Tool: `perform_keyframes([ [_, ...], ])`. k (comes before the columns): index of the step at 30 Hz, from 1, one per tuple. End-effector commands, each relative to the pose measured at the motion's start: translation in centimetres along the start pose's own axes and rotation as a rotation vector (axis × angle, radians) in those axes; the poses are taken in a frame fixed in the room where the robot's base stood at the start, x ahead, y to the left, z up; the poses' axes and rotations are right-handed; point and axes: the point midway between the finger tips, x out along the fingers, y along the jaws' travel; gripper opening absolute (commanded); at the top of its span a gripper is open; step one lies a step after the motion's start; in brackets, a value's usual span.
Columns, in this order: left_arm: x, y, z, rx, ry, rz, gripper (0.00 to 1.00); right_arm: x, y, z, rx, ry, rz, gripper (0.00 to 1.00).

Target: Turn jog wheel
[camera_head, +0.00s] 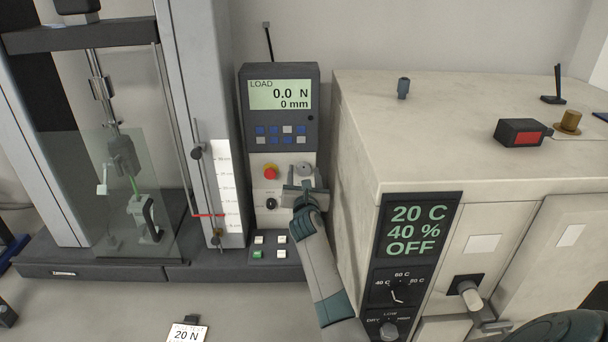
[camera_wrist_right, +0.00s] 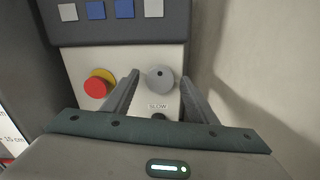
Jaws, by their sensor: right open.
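The jog wheel (camera_head: 304,169) is a round grey knob on the white lower panel of the tester's control box. In the right wrist view the jog wheel (camera_wrist_right: 160,79) has a small dark dot near its top and sits between my fingers in the picture. My right gripper (camera_head: 303,188) is open in front of the panel, at and just below the wheel. In the right wrist view its fingers (camera_wrist_right: 160,80) stand apart on either side of the wheel; I cannot tell whether they touch it. My left gripper is not in view.
A red stop button (camera_head: 270,172) with a yellow collar is just left of the wheel. The control box display (camera_head: 280,95) reads LOAD 0.0 N, 0 mm. A beige climate chamber (camera_head: 360,150) stands close on the right. The tester frame (camera_head: 195,110) is on the left.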

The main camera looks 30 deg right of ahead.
Motion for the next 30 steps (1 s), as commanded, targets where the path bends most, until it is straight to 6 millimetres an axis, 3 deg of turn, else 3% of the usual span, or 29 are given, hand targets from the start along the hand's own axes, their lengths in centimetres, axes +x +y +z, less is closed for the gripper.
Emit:
perform_keyframes([
  [3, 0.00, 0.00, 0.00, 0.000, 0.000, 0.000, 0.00, -0.02, 0.00, 0.00, 0.000, 0.000, 0.000, 0.53],
  [8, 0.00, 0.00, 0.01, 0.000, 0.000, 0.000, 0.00, -0.03, 0.00, 0.00, 0.000, 0.000, 0.000, 0.14],
  [9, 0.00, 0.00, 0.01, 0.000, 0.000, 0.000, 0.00, -0.03, 0.00, 0.01, 0.000, 0.000, 0.000, 0.11],
  [20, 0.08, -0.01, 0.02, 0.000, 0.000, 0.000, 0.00, -0.04, -0.03, -0.01, 0.031, -0.001, 0.000, 0.12],
  [30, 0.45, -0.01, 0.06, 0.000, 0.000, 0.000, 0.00, -0.06, -0.02, -0.06, 0.203, -0.001, 0.001, 0.12],
])
